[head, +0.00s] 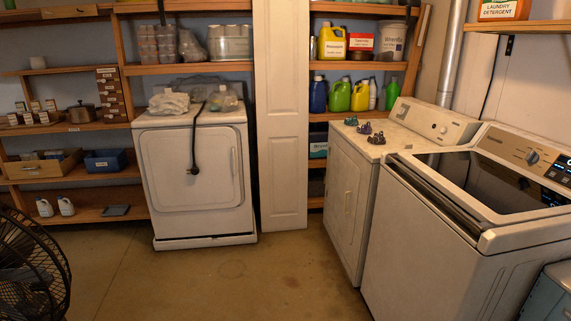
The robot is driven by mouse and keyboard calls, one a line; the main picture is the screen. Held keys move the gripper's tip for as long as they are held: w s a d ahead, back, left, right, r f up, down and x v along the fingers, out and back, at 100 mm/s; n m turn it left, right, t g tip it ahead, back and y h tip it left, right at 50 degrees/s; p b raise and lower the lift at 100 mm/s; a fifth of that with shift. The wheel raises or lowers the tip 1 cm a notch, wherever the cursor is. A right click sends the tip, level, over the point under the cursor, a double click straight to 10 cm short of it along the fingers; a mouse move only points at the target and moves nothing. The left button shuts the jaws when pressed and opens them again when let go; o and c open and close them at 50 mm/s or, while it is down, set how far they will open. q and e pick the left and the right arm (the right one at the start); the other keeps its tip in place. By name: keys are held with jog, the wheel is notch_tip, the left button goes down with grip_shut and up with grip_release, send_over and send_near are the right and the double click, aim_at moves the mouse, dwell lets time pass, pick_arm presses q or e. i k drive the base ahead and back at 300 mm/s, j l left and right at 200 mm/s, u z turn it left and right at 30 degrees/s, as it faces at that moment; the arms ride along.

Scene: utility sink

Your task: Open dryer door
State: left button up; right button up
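A white front-door machine that looks like a dryer (219,223) stands against the back shelves, left of centre. Its square door (160,160) looks shut, and a black cord with a plug hangs over the front. A second white machine, perhaps also a dryer (336,215), stands at the right with a control panel on top. Its front door (342,180) has a small upright handle (348,203) and looks shut. I cannot tell which one the task means. Neither of my grippers is in view.
A top-loading washer (430,260) stands at the front right, beside the second machine. A black fan (30,265) is at the left edge. A white panel door (282,120) stands between the shelves. The floor (250,280) in the middle is clear.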

aim_at(344, 177)
jog(key=i, duration=1.65)
jog(key=l+z, duration=0.05)
jog(key=l, duration=0.05)
